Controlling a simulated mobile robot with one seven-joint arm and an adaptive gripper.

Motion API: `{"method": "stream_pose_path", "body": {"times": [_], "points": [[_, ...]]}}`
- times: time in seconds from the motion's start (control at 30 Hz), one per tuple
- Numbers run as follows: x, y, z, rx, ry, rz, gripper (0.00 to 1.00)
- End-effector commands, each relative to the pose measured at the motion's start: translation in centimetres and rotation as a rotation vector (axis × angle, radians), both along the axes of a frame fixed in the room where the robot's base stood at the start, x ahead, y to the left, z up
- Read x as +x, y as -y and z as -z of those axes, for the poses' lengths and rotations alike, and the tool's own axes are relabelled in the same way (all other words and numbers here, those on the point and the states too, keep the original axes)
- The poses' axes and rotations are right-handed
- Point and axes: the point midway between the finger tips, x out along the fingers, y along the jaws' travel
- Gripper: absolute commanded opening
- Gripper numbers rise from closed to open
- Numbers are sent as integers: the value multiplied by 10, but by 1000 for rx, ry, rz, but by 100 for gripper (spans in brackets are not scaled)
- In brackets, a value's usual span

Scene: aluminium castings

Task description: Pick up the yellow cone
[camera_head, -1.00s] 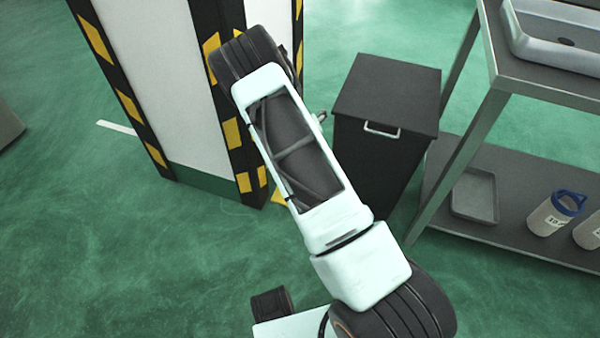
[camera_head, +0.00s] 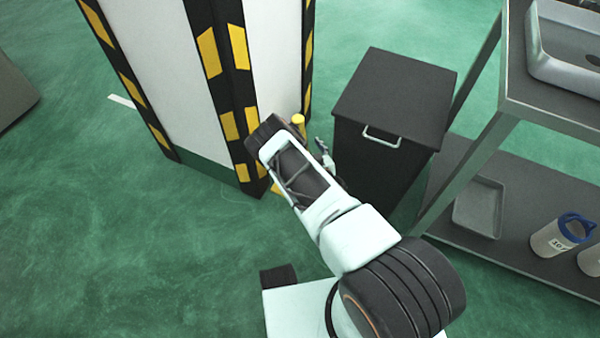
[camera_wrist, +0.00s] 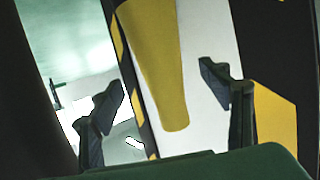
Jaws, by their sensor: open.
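The yellow cone (camera_head: 298,120) stands on the floor beside the striped pillar. In the head view only its rounded tip and a bit of yellow low by the pillar foot show; my arm hides the rest. In the wrist view the cone (camera_wrist: 161,50) appears with its narrow rounded end pointing down, in the gap between my two fingers. My gripper (camera_wrist: 161,80) is open, with one finger on either side of the cone in that view. I cannot tell whether either finger touches it. In the head view my gripper is mostly hidden behind my wrist.
The white pillar (camera_head: 150,70) with black and yellow edges stands close to the left of my gripper. A dark lidded bin (camera_head: 395,95) stands close on the right. A metal shelf unit (camera_head: 480,165) is further right. Green floor is clear at left.

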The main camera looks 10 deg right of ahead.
Motion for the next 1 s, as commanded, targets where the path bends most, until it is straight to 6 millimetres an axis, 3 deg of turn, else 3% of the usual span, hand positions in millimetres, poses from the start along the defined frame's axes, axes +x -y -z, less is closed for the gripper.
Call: {"method": "stream_pose_path", "body": {"times": [0.17,0.63,0.93,1.0], "points": [[10,-2,7,-3,12,-10,70],[63,-12,29,-2,11,-7,70],[68,-12,28,-2,7,-5,70],[68,-11,28,-2,7,-5,63]]}}
